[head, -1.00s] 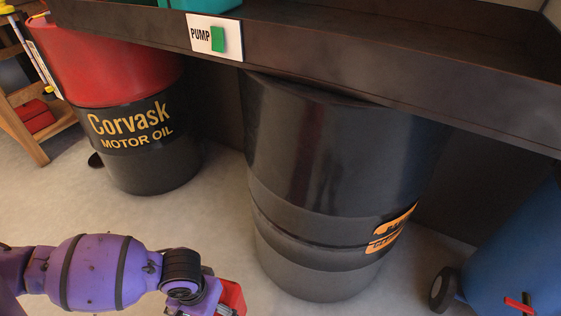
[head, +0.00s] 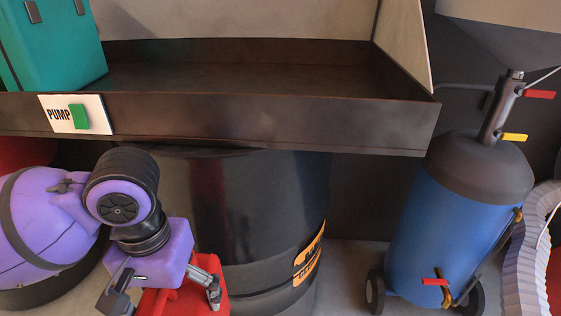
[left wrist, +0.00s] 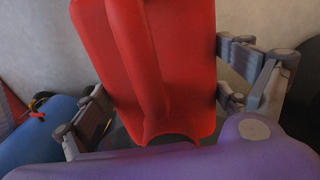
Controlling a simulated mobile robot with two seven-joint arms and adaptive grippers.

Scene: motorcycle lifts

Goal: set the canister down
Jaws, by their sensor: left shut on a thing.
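The red canister (head: 172,301) hangs in my left gripper (head: 165,294) at the lower middle of the head view, in front of the black drum and below the shelf's front edge. Most of it lies below the frame there. In the left wrist view the canister (left wrist: 185,60) fills the middle, its moulded handle ridge running down towards the purple palm. The fingers (left wrist: 165,110) lie on both sides of it, shut on it. What lies under the canister is hidden. My right gripper is not in view.
A dark metal shelf tray (head: 280,124) with a raised lip spans above; its middle and right floor are bare. A teal box (head: 55,45) stands at its left, above a PUMP sign (head: 72,114). A black drum (head: 250,200) stands beneath. A blue wheeled tank (head: 445,225) stands right.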

